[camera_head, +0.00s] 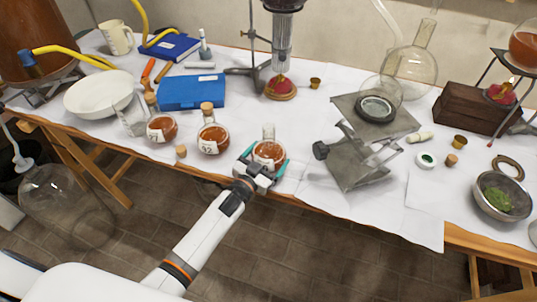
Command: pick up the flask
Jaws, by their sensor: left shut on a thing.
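A small round flask (269,152) of red-brown liquid with a pale label and an open clear neck stands upright at the table's front edge. My left gripper (264,161) comes from below and is shut around the flask's body, one finger on each side. I cannot tell whether the flask's base still touches the table. Two similar flasks with cork stoppers stand to its left: a labelled one (212,137) close by and another (161,127) farther left. My right gripper is not in view.
A metal lab jack (358,165) stands just right of the gripped flask. A loose cork (181,151) lies to the left. The table (300,120) has a little free room behind the flask.

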